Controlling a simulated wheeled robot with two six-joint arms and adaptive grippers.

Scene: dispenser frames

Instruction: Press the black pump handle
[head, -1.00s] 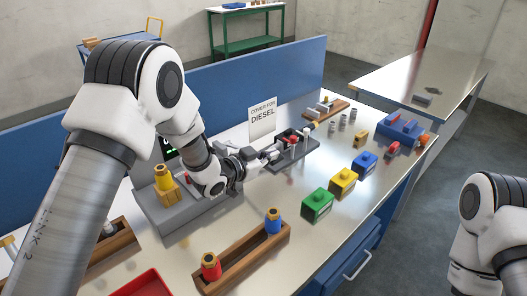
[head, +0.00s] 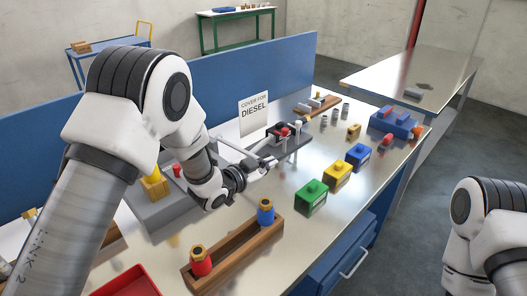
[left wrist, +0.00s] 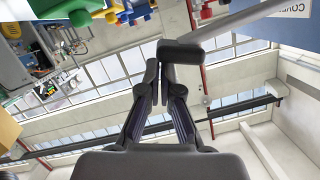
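The black pump handle (left wrist: 184,52) shows in the left wrist view as a short dark grip on the end of a grey rod (left wrist: 245,18). My left gripper (left wrist: 158,68) has its fingertips close together right at the grip. The tips look pressed against it; a small gap cannot be ruled out. In the head view my left gripper (head: 264,163) is low over the table, in front of the dark tray, with a pale rod (head: 232,149) behind it. The grip is hard to make out there. Only links of my right arm show at the right edge.
A "COVER FOR DIESEL" sign (head: 253,118) stands behind the gripper. Green (head: 311,197), yellow (head: 337,173) and blue (head: 358,155) blocks stand to the right. A wooden rack (head: 235,255) holds red and blue pieces in front. Bare table lies between them.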

